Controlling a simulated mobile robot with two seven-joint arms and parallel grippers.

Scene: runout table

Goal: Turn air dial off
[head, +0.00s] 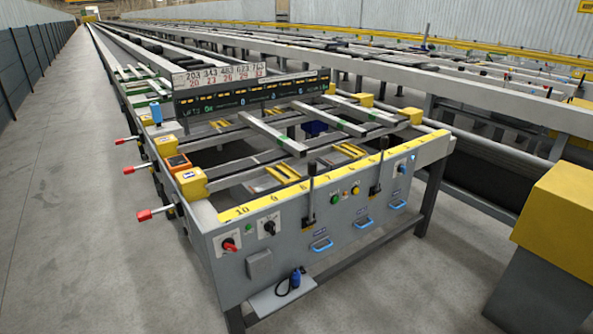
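The grey front panel (290,238) of the runout table carries several controls. A red knob (230,245) on a dark plate sits at its left end. A black dial (269,227) on a white plate is just right of it. Another small dial (402,168) sits on a blue-and-white plate near the panel's right end. The labels are too small to read, so I cannot tell which is the air dial or how it is set. Neither of my grippers shows in the head view.
Two black levers (310,200) (377,175) stand up from the panel. Red-handled levers (146,214) stick out on the left side. A shelf (284,296) with a blue-and-black item juts out below. A yellow-topped grey block (565,215) stands at right. Left floor is clear.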

